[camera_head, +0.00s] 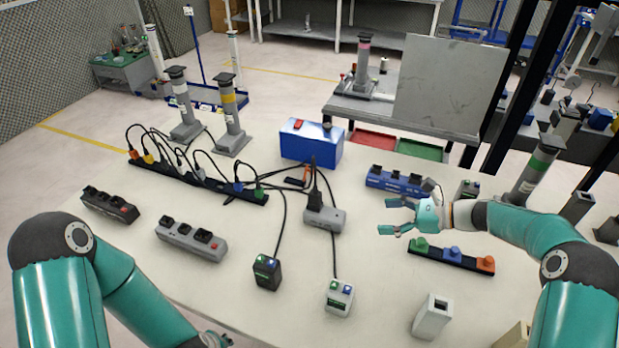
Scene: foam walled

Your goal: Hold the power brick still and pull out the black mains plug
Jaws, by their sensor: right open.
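A grey power brick (324,221) lies near the middle of the white table. A black mains plug (314,196) stands upright on its top, with a black cable rising from it; it appears to be seated in the brick. My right gripper (394,216) is open and empty, to the right of the brick and apart from it, its fingers pointing left. My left gripper (212,340) shows only as a small part at the bottom edge, below and left of the brick; its fingers are cut off.
A long black strip (215,187) with several cabled plugs lies behind left. A grey strip (190,240), a black box (267,272) and a white box (339,297) stand in front. A blue strip (397,184) and a black strip with coloured plugs (451,258) lie near my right gripper.

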